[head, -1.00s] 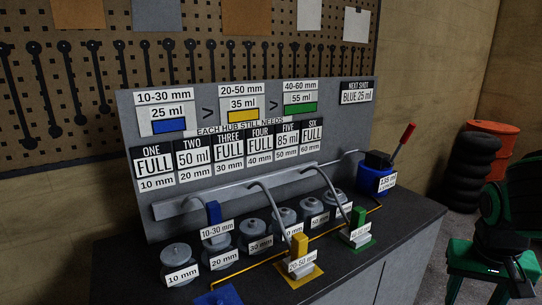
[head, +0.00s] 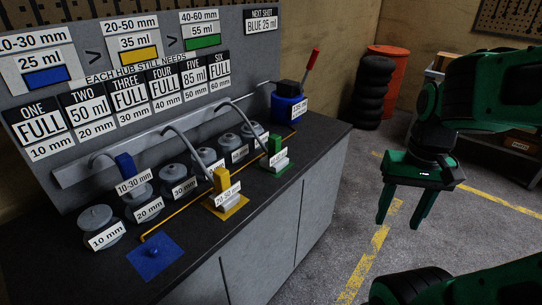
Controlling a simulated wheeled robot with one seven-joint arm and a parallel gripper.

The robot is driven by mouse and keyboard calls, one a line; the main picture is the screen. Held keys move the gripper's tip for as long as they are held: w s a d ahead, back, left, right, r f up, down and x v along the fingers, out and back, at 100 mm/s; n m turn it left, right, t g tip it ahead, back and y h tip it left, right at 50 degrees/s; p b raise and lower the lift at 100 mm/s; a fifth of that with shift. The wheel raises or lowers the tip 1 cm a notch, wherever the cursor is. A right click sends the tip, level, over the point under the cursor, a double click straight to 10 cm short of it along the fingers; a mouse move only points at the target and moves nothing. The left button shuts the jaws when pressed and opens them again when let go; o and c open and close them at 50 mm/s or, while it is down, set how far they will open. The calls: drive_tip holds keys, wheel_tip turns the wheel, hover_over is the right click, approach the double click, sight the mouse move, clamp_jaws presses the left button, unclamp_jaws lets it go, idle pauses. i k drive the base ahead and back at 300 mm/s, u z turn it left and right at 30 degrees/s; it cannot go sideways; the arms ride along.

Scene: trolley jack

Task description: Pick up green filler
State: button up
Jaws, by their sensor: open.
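The green filler (head: 275,151) stands upright on its green base at the right end of the filler row on the dark bench, with a white label on its front. A curved grey pipe comes down close behind it. The yellow filler (head: 222,184) stands to its left on a yellow pad. The blue filler (head: 127,167) stands farther left, behind its 10-30 mm label and among the hubs, away from the blue pad (head: 153,256). My gripper (head: 404,223) is open and empty, fingers pointing down, over the floor to the right of the bench and apart from the green filler.
Several grey numbered hubs (head: 96,220) line the bench behind the fillers. A blue pump (head: 288,105) with a red-handled lever stands at the bench's far right end. Stacked tyres (head: 371,92) and an orange drum (head: 387,68) stand beyond. The floor between bench and arm is clear.

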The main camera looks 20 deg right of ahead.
sight(276, 160)
drive_tip(key=k, duration=1.2)
drive_tip(key=z, duration=0.7)
drive_tip(key=i, duration=0.8)
drive_tip(key=z, duration=0.35)
drive_tip(key=i, duration=1)
drive_tip(key=u, duration=0.45)
